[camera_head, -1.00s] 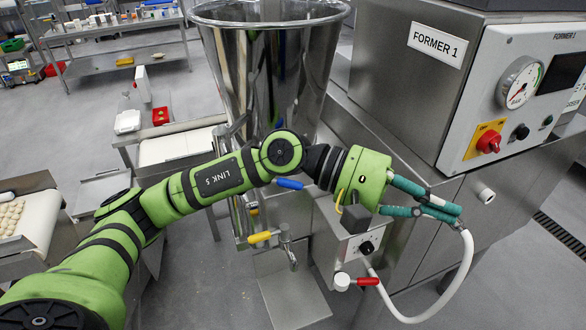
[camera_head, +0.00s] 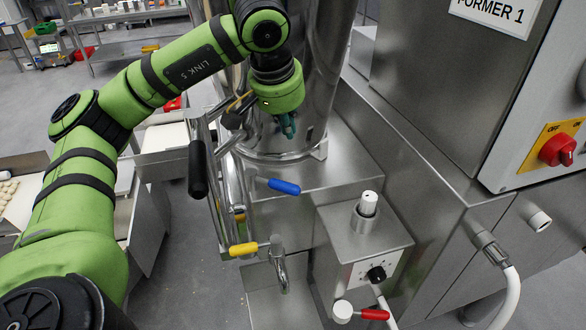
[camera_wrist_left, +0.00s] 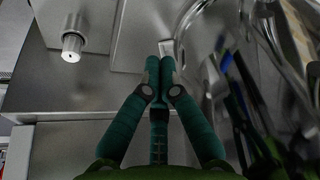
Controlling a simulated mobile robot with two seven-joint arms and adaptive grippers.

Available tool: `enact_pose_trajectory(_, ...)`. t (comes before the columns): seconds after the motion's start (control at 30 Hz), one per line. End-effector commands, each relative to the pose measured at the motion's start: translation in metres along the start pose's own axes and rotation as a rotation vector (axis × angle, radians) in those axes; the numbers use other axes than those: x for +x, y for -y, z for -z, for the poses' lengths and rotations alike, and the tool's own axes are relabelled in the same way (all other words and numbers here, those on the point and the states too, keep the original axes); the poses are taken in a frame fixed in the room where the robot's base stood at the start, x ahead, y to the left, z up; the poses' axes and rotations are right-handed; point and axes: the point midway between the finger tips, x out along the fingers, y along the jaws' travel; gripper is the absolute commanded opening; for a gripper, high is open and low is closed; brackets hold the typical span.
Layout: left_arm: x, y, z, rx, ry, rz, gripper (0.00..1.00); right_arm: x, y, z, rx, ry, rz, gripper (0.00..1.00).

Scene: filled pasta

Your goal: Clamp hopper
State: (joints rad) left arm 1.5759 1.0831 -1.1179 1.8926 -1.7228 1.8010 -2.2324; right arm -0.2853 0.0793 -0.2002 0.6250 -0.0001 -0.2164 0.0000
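The steel hopper (camera_head: 325,75) stands on the machine's steel deck, partly hidden behind my left arm. A bright ring (camera_head: 275,155) runs around its foot. A steel lever with a black grip (camera_head: 197,168) stands out at the hopper's left side. My left gripper (camera_head: 288,130) points down close to the hopper's lower front. In the left wrist view, its teal fingers (camera_wrist_left: 160,68) come together at the tips, with nothing clearly held between them. A pale tab lies just past the tips; contact cannot be told. The hopper's curved wall (camera_wrist_left: 285,90) mirrors the fingers. My right gripper is not in view.
A blue-handled valve (camera_head: 284,187) and a yellow-handled valve (camera_head: 243,249) sit below the hopper. A box with a white-topped post (camera_head: 368,203) stands right of them. A white hose (camera_head: 510,290) sits at a fitting on the FORMER 1 cabinet (camera_head: 445,85).

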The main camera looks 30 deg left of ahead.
Motion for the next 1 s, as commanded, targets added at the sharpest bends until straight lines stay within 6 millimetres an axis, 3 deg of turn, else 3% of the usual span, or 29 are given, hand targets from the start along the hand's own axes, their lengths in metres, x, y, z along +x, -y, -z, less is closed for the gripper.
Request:
enact_pose_trajectory(0.1,0.000,-0.001,0.000,0.000,0.001,-0.002,0.00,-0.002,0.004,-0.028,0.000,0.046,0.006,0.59)
enact_pose_trajectory(0.2,0.001,-0.001,0.000,0.000,0.002,-0.003,0.00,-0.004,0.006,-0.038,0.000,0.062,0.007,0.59)
enact_pose_trajectory(0.33,0.010,-0.001,0.000,-0.001,0.005,-0.002,0.00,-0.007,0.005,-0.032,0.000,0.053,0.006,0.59)
enact_pose_trajectory(0.47,0.030,-0.001,-0.001,-0.001,0.007,-0.002,0.00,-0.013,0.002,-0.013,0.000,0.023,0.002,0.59)
enact_pose_trajectory(0.6,0.060,-0.001,0.000,-0.001,0.008,-0.002,0.00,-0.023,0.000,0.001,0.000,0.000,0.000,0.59)
enact_pose_trajectory(0.8,0.102,-0.002,-0.001,0.000,0.006,-0.003,0.00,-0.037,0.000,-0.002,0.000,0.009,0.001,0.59)
enact_pose_trajectory(1.0,0.093,-0.001,-0.028,0.001,0.002,-0.003,0.00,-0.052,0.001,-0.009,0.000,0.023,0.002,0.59)
